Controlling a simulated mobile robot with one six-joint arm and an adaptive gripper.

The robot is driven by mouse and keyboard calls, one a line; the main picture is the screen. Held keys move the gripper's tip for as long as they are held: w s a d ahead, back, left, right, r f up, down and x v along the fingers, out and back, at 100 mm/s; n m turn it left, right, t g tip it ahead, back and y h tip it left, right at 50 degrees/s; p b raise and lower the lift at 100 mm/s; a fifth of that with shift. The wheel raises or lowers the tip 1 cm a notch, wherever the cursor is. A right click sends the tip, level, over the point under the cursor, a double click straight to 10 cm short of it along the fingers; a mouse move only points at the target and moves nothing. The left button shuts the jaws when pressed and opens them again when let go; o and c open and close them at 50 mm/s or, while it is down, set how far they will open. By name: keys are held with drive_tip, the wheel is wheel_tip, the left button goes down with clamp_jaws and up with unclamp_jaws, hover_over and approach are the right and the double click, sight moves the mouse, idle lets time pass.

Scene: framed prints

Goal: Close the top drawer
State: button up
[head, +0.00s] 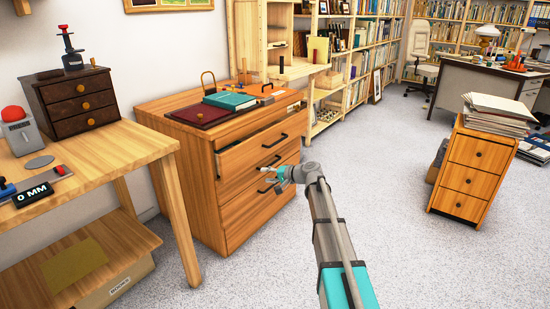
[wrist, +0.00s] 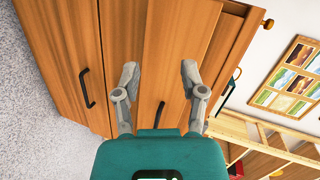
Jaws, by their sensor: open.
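A wooden chest of drawers (head: 200,185) stands left of centre in the head view. Its top drawer (head: 258,147) sticks out partway, with a dark gap above its front and a black bar handle (head: 274,141) on it. The lower drawers look shut. My gripper (head: 268,178) is open and empty, in front of the chest and lower than the top drawer's handle. In the wrist view, my gripper (wrist: 159,76) points at the wooden drawer fronts, with a black handle (wrist: 159,115) between the fingers. I cannot tell whether the fingers touch the chest.
A teal book (head: 230,100) and a dark red flat case (head: 199,115) lie on the chest top. A wooden workbench (head: 100,155) stands at the left. A small drawer cabinet (head: 468,175) with stacked papers stands at the right. The carpet between is clear.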

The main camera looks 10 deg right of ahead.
drive_tip(key=s+a+f+n+g+h+p, duration=0.2)
drive_tip(key=s+g, duration=0.1)
drive_tip(key=s, duration=0.6)
drive_tip(key=s+a+f+n+g+h+p, duration=0.2)
drive_tip(key=s+f+h, duration=0.1)
drive_tip(key=s, duration=0.6)
drive_tip(key=s+d+n+g+h+p, duration=0.1)
drive_tip(key=s+d+g+h, duration=0.1)
drive_tip(key=s, duration=0.7)
drive_tip(key=s+d+g+h+p, duration=0.1)
drive_tip(key=s+d+h, duration=0.2)
drive_tip(key=s, duration=0.5)
drive_tip(key=shift+s+d+f+n+g+h+p, duration=0.25)
drive_tip(key=shift+s+d+n+g+h+p, duration=0.15)
drive_tip(key=shift+h, duration=0.3)
drive_tip(key=shift+w+d, duration=0.1)
drive_tip(key=shift+d, duration=0.05)
